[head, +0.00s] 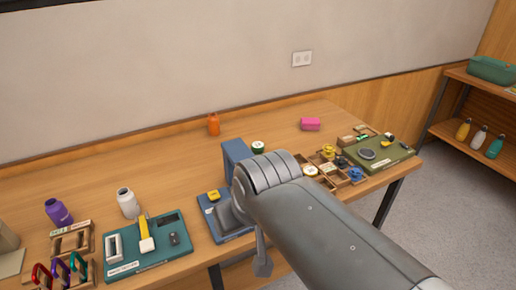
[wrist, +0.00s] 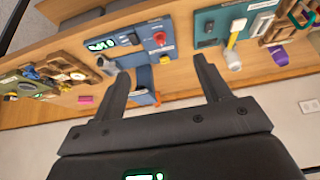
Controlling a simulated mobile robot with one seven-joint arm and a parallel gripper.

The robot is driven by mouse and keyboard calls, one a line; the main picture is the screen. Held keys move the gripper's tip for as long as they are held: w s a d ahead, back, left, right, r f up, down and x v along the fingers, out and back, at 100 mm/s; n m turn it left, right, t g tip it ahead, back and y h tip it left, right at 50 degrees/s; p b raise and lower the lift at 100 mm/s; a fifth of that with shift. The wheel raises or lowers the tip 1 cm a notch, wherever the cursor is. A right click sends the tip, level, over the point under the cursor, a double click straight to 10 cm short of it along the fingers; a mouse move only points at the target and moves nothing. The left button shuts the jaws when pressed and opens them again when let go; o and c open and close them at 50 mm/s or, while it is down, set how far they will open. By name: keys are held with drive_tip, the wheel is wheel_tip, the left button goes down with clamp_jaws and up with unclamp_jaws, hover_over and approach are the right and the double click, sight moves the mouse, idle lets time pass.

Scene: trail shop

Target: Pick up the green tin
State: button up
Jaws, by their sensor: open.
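The green tin (head: 258,147) is a small round tin with a pale patch on top. In the head view it sits on the wooden table, just right of an upright blue panel. In the wrist view I cannot make it out clearly; a finger may cover it. My gripper (wrist: 163,70) is open and empty in the wrist view, its two fingers wide apart above the table. In the head view my arm hides the gripper, so its distance from the tin cannot be told.
The blue panel (head: 235,155) stands close left of the tin. An orange bottle (head: 213,125) and a pink box (head: 310,124) stand farther back. A wooden sorting tray (head: 318,176) and a green board (head: 378,153) lie to the right. A teal board (head: 150,257) lies at left.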

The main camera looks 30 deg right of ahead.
drive_tip(key=shift+o, duration=1.2)
drive_tip(key=w+d+r+m+h, duration=0.1)
drive_tip(key=w+d, duration=0.4)
drive_tip(key=w, duration=0.8)
drive_tip(key=w+d+r+m+h, duration=0.1)
drive_tip(key=w+d, duration=0.3)
drive_tip(key=w, duration=0.8)
drive_tip(key=shift+m, duration=0.6)
drive_tip(key=w+d+f, duration=0.2)
drive_tip(key=w, duration=0.1)
drive_tip(key=w+d+f, duration=0.2)
drive_tip(key=w+d, duration=0.1)
drive_tip(key=w, duration=0.1)
drive_tip(key=w+d+f, duration=0.1)
drive_tip(key=w+d, duration=0.1)
drive_tip(key=w, duration=0.2)
drive_tip(key=shift+d+f, duration=0.25)
drive_tip(key=shift+f, duration=0.15)
drive_tip(key=m, duration=0.1)
approach(258, 145)
drive_tip(key=shift+x, duration=5.2)
